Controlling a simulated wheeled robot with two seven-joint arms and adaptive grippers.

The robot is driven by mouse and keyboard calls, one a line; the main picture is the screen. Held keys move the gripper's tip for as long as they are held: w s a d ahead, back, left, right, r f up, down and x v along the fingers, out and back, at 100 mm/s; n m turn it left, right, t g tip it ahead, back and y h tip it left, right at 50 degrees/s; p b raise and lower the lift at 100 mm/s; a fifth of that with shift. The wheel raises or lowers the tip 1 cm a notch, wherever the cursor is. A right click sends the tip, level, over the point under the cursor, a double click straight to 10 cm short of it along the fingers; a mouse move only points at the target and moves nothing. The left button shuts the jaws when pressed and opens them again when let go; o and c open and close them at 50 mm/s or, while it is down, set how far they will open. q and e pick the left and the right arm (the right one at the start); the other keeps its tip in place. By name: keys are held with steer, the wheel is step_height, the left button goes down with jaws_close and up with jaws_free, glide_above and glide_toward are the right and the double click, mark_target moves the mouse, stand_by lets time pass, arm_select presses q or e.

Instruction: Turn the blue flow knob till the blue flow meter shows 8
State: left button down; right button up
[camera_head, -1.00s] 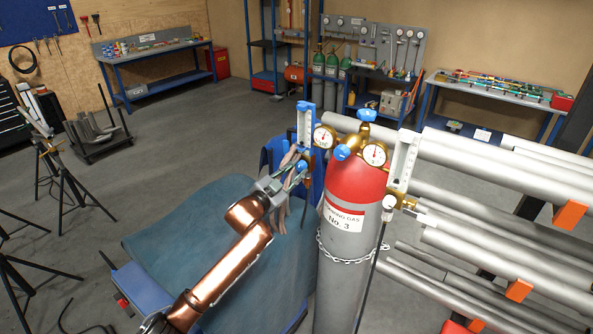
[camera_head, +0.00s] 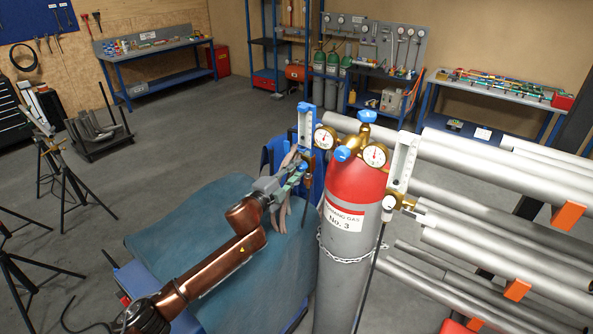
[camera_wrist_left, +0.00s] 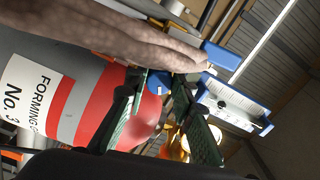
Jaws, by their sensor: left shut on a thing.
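The blue flow meter (camera_head: 305,126) stands upright on the left side of the regulator. In the left wrist view its scale (camera_wrist_left: 235,103) shows at a slant, too small to read. The blue flow knob (camera_wrist_left: 158,83) shows between the dark green fingers of my left gripper (camera_wrist_left: 160,105), which is shut on it. In the head view my left gripper (camera_head: 297,170) reaches in below the meter, and the knob is hidden there. My right gripper is in neither current view.
The red-topped grey cylinder (camera_head: 345,235) is chained beside my arm. Two dial gauges, a blue regulator knob (camera_head: 342,153) and a second, white flow meter (camera_head: 402,160) sit close by. Grey-brown straps (camera_head: 283,208) hang beside my gripper. Steel tubes (camera_head: 490,160) fill the right.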

stand_by(0.4)
arm_select(q)
steer(key=c, duration=1.6)
jaws_free()
steer(key=v, duration=1.2)
